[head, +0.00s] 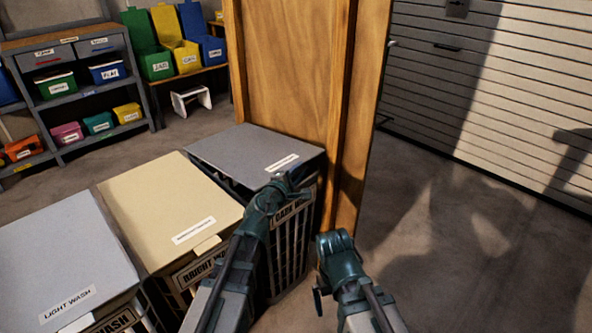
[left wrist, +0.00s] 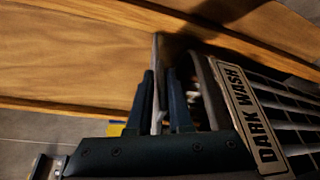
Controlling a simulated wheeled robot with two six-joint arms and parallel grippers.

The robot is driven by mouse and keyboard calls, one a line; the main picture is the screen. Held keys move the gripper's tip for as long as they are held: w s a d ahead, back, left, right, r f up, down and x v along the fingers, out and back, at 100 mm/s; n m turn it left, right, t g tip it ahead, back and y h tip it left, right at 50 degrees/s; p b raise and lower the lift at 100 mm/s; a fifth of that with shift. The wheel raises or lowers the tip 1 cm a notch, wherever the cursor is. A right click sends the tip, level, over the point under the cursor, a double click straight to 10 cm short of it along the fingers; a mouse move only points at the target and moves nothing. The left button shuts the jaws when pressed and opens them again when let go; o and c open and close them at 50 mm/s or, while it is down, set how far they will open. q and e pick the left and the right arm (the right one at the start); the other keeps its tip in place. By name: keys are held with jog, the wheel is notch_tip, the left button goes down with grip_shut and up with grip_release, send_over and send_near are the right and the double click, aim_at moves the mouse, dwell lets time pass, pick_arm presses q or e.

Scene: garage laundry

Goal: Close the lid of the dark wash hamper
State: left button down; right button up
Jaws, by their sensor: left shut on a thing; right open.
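The dark wash hamper (head: 290,240) stands against the wooden panel, its grey lid (head: 245,150) lying nearly flat over it. A dark gap shows under the lid's edge, so it looks slightly raised. My left gripper (head: 292,184) is at the lid's front edge, near its white label. In the left wrist view, the fingers of my left gripper (left wrist: 160,105) are shut on the thin lid edge (left wrist: 158,75), apart from the hamper rim (left wrist: 208,90). The DARK WASH plate (left wrist: 255,120) is beside it. My right gripper (head: 322,285) is open and empty, low in front of the hamper.
The bright wash hamper (head: 150,200) with a cream lid and the light wash hamper (head: 60,250) stand to the left, both lids down. A wooden panel (head: 290,70) rises behind the dark hamper. Shelves with bins (head: 75,90) stand back left. Floor (head: 480,250) at right is clear.

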pick_arm(q)
notch_tip(320, 180, down, 7)
jog(key=b, duration=0.5)
jog(key=shift+s+d+r, duration=0.1)
jog(key=shift+s, duration=0.05)
jog(key=shift+s+b, duration=0.15)
jog(key=shift+b, duration=0.25)
jog(key=shift+d+f, duration=0.1)
jog(key=shift+f, duration=0.15)
jog(key=c, duration=1)
grip_release()
jog(key=shift+f, duration=0.1)
jog(key=shift+o, duration=0.2)
